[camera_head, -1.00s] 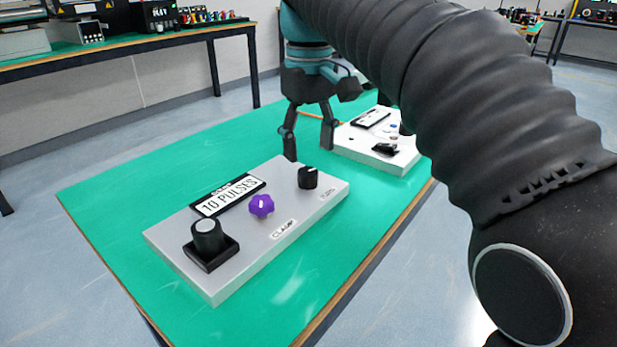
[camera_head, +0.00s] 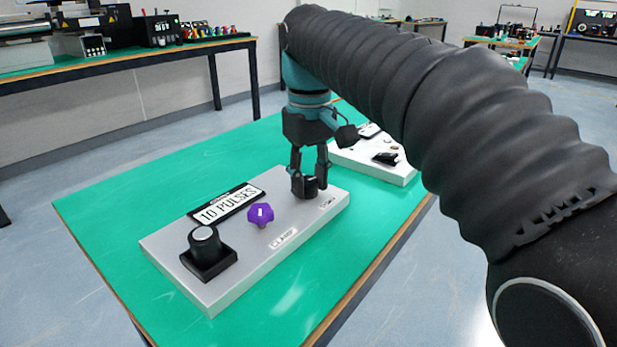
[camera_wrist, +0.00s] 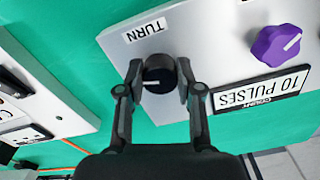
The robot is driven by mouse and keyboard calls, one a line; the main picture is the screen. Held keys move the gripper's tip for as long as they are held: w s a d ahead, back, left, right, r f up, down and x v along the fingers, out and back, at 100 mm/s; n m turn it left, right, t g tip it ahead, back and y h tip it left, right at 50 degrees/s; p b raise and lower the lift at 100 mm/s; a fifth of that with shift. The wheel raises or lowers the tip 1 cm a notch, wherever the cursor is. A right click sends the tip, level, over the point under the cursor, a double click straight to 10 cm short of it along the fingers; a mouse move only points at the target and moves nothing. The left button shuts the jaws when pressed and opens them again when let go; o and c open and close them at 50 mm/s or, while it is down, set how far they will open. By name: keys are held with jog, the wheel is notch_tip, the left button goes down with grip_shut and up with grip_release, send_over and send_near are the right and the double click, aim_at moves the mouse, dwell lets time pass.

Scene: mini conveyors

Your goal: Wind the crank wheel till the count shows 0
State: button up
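The black round knob (camera_head: 309,186) stands at the right end of a grey panel (camera_head: 285,262); in the wrist view the knob (camera_wrist: 159,73) has a white pointer line and a TURN label beside it. My gripper (camera_head: 309,180) points down over the knob. In the wrist view my gripper (camera_wrist: 160,68) has one finger on each side of the knob, apparently open with narrow gaps. The count display (camera_head: 228,204) reads 10 PULSES; it also shows upside down in the wrist view (camera_wrist: 260,91). A purple lobed knob (camera_head: 261,215) labelled CLAMP sits mid-panel.
A black knob on a square base (camera_head: 207,252) stands at the panel's left end. A second white panel (camera_head: 372,160) lies behind on the green table (camera_head: 120,215). The table's left side is clear. A bench with equipment (camera_head: 130,60) stands at the back left.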

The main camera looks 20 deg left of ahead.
jog(key=shift+r+p, duration=0.1)
jog(key=shift+p, duration=0.3)
jog(key=n+p, duration=0.2)
jog(key=n, duration=0.1)
jog(key=shift+r+p, duration=0.1)
jog(key=shift+p, duration=0.2)
jog(key=shift+w+n+p, duration=0.15)
jog(key=shift+n+p, duration=1.3)
jog(key=shift+n, duration=0.45)
jog(key=shift+f, duration=0.2)
jog(key=o, duration=1.2)
jog(key=shift+c, duration=0.2)
